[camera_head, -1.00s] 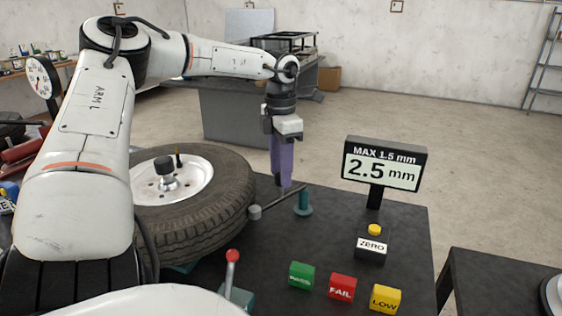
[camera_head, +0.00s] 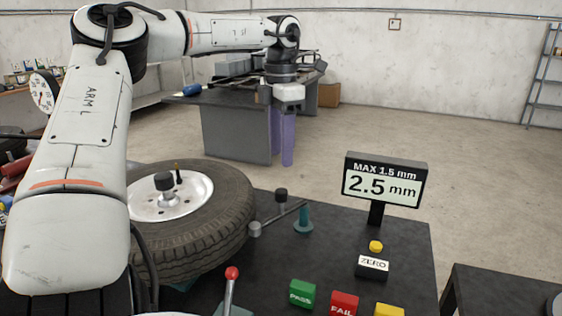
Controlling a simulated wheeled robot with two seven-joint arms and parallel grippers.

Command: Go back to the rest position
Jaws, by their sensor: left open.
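My left gripper (camera_head: 283,140) points downward with its two purple fingers apart and nothing between them. It hangs above and behind the black bench (camera_head: 340,225), beyond the gauge arm. My left arm comes in from the left and crosses over the wheel. The tire on its white rim (camera_head: 190,192) lies flat at the left of the bench. A dark-topped probe (camera_head: 281,196) stands by a thin rod beside the tire, below the gripper and apart from it. My right gripper is out of view.
A display (camera_head: 384,182) reads 2.5 mm, MAX 1.5 mm. In front are the ZERO button (camera_head: 375,247), green PASS block (camera_head: 302,294), red FAIL block (camera_head: 344,303), a yellow block (camera_head: 389,311) and a red-knobbed lever (camera_head: 232,273). A grey table (camera_head: 235,130) stands behind.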

